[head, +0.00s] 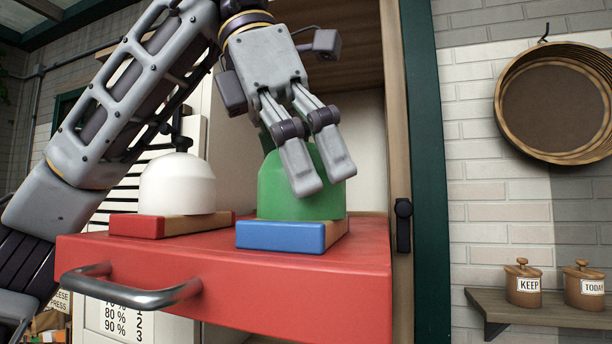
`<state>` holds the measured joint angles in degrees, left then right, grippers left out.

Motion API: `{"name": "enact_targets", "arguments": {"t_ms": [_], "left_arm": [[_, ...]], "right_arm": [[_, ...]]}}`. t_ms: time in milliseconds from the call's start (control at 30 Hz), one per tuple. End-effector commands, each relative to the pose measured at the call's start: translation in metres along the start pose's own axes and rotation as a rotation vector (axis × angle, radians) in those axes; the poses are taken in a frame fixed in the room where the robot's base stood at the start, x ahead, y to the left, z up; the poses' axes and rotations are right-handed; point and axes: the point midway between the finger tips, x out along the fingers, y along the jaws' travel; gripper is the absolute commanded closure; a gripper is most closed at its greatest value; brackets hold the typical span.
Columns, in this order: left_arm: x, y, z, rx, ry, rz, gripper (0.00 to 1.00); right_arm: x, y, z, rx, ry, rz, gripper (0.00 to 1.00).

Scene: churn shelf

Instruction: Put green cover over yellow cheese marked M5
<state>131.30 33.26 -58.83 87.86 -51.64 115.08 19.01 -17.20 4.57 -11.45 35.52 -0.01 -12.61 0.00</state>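A green cover (285,192) stands upright on a blue-fronted wooden board (281,236) on the red shelf (235,275). My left gripper (318,178) comes down from above in front of the cover, and its fingers hide part of the cover's top and right side. The two fingers lie close together in the picture, and I cannot tell whether they are shut or hold the cover's knob. No yellow cheese and no M5 mark are visible; anything under the cover is hidden. My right gripper is not in view.
A white cover (178,184) stands on a red-fronted board (172,225) to the left. A metal handle (130,292) juts from the shelf front. A green post (427,170) rises at right. Jars (523,285) and a round wooden sieve (556,102) are farther right.

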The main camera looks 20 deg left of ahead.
Motion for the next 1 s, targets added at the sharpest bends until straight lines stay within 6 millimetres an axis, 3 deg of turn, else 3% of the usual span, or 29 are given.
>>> {"name": "enact_targets", "arguments": {"t_ms": [633,1000], "left_arm": [[-0.002,0.0,0.0,0.0,0.0,0.001,0.02],[-0.017,0.0,0.0,-0.001,0.001,0.001,0.02]], "right_arm": [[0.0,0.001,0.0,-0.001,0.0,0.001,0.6],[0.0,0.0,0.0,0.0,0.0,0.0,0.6]]}}
